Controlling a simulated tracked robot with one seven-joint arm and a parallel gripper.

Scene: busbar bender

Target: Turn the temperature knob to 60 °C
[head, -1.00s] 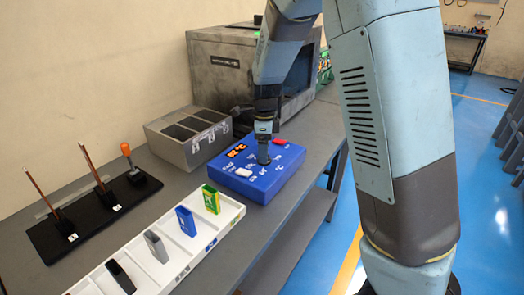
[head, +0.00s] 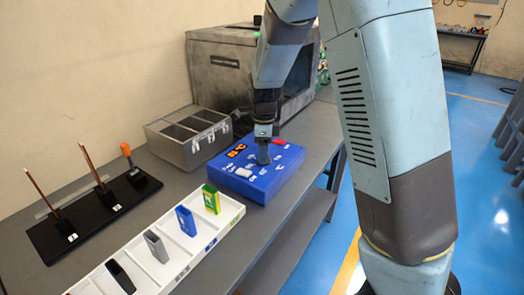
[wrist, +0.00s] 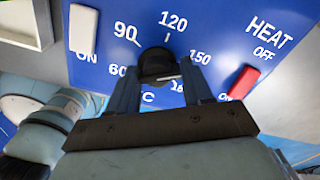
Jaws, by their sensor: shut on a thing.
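The blue control box (head: 285,178) stands on the bench, with an orange lit display (head: 236,151) whose digits are too small to read surely. The black temperature knob (wrist: 158,62) is in the wrist view, ringed by printed numbers; 60, 90, 120 and 150 show, and others are partly covered. My gripper (wrist: 160,80) is shut on the knob from above, one finger on each side. It also shows in the head view (head: 263,156), pointing down at the box. A pale mark shows on the knob's near side; I cannot tell which number its pointer faces.
A white switch (wrist: 83,30) and a red switch (wrist: 243,82) marked HEAT OFF flank the knob. A grey compartment box (head: 188,138), a white tray (head: 233,212) with upright coloured pieces and a black stand (head: 85,215) share the bench. A large grey machine (head: 215,75) is behind.

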